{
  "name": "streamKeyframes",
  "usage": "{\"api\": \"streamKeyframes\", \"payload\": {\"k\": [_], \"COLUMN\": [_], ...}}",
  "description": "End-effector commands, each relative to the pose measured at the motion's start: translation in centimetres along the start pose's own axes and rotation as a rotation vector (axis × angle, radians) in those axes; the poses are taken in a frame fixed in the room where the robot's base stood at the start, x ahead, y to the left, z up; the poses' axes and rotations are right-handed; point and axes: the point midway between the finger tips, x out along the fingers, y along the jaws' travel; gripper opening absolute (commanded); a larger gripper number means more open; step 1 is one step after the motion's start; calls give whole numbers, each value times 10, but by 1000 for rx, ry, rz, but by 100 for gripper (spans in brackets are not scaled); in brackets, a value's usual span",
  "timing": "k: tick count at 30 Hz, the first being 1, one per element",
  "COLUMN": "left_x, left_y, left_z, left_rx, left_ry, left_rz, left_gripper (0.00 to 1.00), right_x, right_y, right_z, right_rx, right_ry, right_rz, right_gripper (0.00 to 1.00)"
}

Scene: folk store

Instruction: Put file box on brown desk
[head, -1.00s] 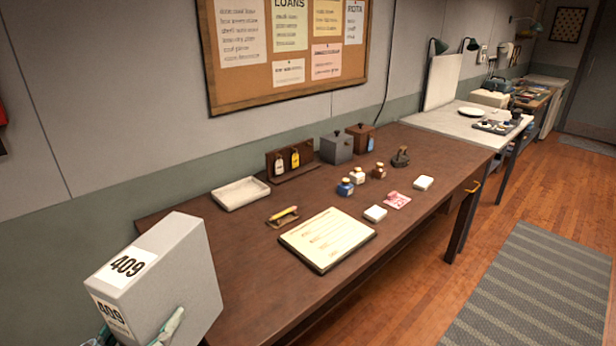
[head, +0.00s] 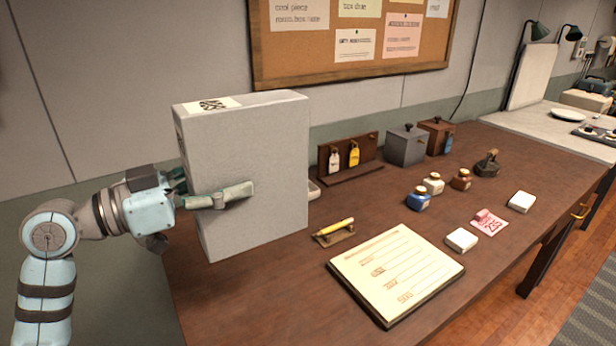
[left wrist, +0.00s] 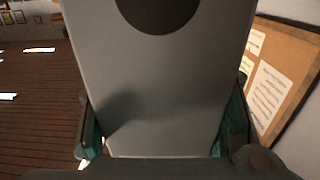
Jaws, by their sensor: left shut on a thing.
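The grey file box (head: 250,165) is upright at the left end of the brown desk (head: 290,285), with a white number label on its top. It hides most of a pale tray behind it. My left gripper (head: 220,197) is shut on the file box, one finger across its near face. In the left wrist view the box (left wrist: 165,75) fills the middle between the two fingers, and a dark round spot shows on it. The box's lower edge appears over the desk's left part; I cannot tell whether it touches the top. My right gripper is not in view.
A clipboard (head: 395,272), a pencil on a holder (head: 335,232), ink bottles (head: 418,197) and white blocks (head: 461,240) occupy the desk's middle. A key rack (head: 350,160) and a grey box (head: 406,146) stand behind. The desk's front left is bare.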

Motion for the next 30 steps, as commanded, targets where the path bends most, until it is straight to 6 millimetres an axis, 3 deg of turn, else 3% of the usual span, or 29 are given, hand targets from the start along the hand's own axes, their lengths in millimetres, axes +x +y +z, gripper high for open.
{"api": "streamKeyframes", "payload": {"k": [2, 5, 12, 16, 30], "left_x": [0, 0, 1, 1, 1], "left_y": [0, 0, 0, 1, 1], "left_z": [3, 22, 102, 138, 199], "left_rx": [1, -2, -5, -5, 0], "left_ry": [4, 1, 2, 4, 5], "left_rz": [-1, 0, 0, 1, 1], "left_gripper": [0, 0, 0, 0, 0], "right_x": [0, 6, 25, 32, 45], "right_y": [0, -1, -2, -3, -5], "right_z": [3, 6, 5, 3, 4], "right_rx": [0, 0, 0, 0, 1], "right_ry": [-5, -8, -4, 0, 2], "right_rz": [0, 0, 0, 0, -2], "right_gripper": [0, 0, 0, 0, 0]}}
